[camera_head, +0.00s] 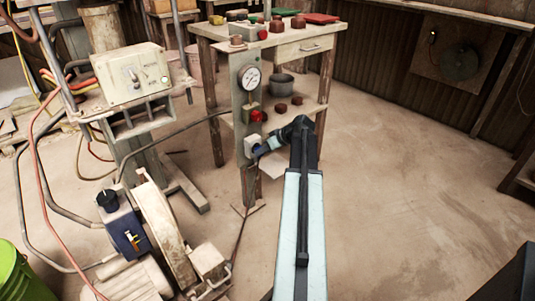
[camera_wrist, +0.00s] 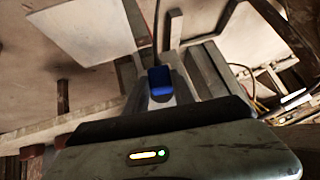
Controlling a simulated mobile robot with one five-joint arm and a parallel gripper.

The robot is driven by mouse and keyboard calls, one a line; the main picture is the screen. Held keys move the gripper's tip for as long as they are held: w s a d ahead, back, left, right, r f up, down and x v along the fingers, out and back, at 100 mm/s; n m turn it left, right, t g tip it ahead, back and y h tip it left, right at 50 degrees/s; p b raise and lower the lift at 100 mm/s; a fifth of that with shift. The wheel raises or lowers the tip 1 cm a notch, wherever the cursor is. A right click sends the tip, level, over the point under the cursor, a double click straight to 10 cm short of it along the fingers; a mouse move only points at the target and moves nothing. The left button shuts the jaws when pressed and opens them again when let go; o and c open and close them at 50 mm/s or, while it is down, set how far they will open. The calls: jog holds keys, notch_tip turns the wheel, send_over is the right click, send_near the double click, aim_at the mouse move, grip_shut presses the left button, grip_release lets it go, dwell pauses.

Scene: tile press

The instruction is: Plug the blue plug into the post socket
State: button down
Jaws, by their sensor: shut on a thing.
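The post (camera_head: 241,105) stands left of centre in the head view, with a pale socket box (camera_head: 251,145) low on its front. My gripper (camera_head: 261,151) is close in front of this box, reached from the right. In the wrist view my gripper (camera_wrist: 160,95) is shut on the blue plug (camera_wrist: 160,78), which shows between the fingers. In the head view the plug is mostly hidden by the fingers. I cannot tell whether the plug touches the socket or sits in it. A dark cord hangs below the gripper.
The post also carries a gauge (camera_head: 250,77) and a red button (camera_head: 256,116). A wooden table (camera_head: 225,31) with trays and blocks stands behind. A control box (camera_head: 131,74) and a machine with a blue box (camera_head: 128,236) stand at left. The floor at right is clear.

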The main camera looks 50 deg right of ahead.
jog(key=shift+w, duration=0.15)
jog(key=shift+d+r+m+h, duration=0.1)
jog(key=shift+d+m+h, duration=0.1)
jog(key=shift+m+h, duration=0.4)
jog(key=shift+a, duration=0.25)
dwell(0.3)
jog(key=shift+w, duration=0.4)
dwell(0.8)
jog(key=shift+s, duration=0.1)
dwell(0.6)
jog(key=shift+s, duration=0.3)
jog(key=shift+w, duration=0.3)
dwell(1.9)
